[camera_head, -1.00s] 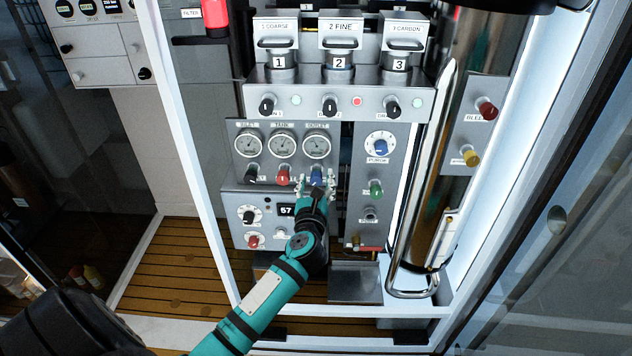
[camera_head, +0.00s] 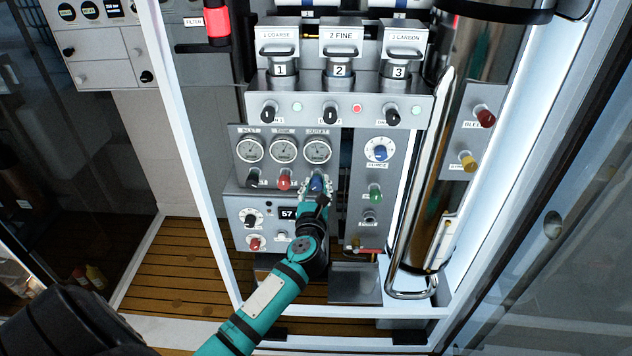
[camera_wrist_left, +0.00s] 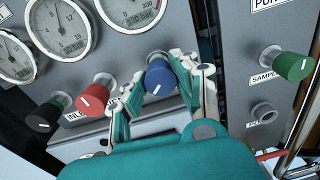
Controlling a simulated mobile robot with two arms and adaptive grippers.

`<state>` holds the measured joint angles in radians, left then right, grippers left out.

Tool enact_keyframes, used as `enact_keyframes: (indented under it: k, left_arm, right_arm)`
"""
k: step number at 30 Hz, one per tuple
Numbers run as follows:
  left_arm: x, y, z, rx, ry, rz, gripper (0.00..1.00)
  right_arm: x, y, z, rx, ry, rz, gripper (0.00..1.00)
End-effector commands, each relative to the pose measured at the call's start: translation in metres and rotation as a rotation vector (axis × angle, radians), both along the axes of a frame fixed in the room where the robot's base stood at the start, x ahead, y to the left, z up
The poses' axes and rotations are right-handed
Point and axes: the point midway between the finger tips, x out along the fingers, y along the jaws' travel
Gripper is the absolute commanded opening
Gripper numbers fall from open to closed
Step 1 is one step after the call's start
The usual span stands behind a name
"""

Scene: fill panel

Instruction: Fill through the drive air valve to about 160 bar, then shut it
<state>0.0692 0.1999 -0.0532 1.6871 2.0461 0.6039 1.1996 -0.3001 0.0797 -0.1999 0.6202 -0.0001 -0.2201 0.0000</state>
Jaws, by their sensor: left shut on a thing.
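A blue knob (camera_head: 316,183) sits under the right one of three round gauges (camera_head: 317,149). My left gripper (camera_head: 317,189) is at this knob. In the left wrist view the two fingers stand on either side of the blue knob (camera_wrist_left: 159,77) and are shut on it. Its white mark is visible. A red knob (camera_head: 284,183) and a black knob (camera_head: 253,178) sit to its left under the other gauges. The label under the blue knob is hidden by the gripper, so I cannot read which valve it is. The gauge needles are too small to read. My right gripper is not in view.
A digital display (camera_head: 288,214) reads 57. Right of the gauges are a purge knob (camera_head: 380,152) and a green sample knob (camera_head: 375,192). A shiny metal cylinder (camera_head: 428,190) behind a tubular guard stands further right. Three filter housings (camera_head: 339,55) are above.

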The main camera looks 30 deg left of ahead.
Motion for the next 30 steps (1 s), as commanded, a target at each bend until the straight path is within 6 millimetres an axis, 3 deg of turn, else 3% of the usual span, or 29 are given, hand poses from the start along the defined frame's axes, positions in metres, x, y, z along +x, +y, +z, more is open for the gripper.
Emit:
enact_keyframes:
  k: [3, 15, 30]
  left_arm:
    - [0.0, -0.001, 0.005, 0.081, 0.054, -0.003, 0.0]
    - [0.0, -0.002, 0.003, 0.359, 0.224, -0.004, 0.0]
    - [0.0, -0.002, 0.0, 0.525, 0.323, -0.005, 0.0]
  right_arm:
    - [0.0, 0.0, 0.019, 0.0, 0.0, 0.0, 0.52]
    - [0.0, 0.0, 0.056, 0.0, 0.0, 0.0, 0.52]
    - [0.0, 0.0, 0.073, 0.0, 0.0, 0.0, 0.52]
